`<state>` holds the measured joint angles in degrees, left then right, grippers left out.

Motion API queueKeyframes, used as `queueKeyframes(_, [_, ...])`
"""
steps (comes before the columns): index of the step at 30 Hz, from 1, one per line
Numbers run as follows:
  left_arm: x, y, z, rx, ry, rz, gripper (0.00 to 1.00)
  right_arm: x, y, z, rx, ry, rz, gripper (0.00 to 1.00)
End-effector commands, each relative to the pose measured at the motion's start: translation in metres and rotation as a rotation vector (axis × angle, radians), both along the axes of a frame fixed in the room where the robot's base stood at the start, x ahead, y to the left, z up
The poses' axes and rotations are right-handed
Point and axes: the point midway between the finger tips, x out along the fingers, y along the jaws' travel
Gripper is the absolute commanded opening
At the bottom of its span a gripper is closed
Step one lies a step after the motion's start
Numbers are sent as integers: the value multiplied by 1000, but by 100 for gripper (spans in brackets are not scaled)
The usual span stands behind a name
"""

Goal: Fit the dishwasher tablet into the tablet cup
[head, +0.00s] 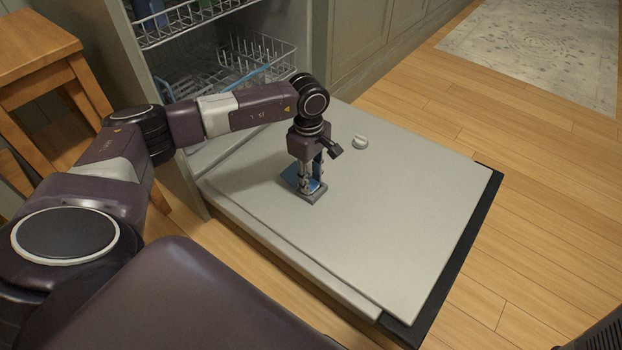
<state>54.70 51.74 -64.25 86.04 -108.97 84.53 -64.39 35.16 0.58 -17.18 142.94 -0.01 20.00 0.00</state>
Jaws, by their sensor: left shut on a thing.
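My left gripper (311,187) points down over the inner face of the open dishwasher door. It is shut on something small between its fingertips. This is most likely the dishwasher tablet, but the fingers hide it and I cannot make out its shape. The tablet cup (316,196) is a small grey, blue-lined fitting on the door, directly under and around the fingertips. A blue flap-like part shows just left of the fingers. I cannot tell whether the held thing is inside the cup or just above it. My right gripper is not in view.
The lowered door (400,220) is flat and mostly clear, with a small round white knob (360,142) behind the gripper. A white wire rack (245,65) stands in the dishwasher behind my arm. A wooden stool (40,55) is at the far left.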

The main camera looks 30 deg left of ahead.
Motion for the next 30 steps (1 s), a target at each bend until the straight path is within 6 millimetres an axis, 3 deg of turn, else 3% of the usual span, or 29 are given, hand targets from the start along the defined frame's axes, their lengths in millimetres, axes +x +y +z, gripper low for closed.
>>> queueKeyframes(13, [-1, 0, -2, 1, 2, 0, 13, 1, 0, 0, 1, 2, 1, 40])
queueKeyframes(14, [-1, 0, -2, 1, 2, 0, 26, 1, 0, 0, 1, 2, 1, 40])
queueKeyframes(19, [-1, 0, -2, 1, 3, 0, 45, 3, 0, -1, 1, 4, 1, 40])
queueKeyframes(30, [0, 0, 2, 1, 1, 0, 46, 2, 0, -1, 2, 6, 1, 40])
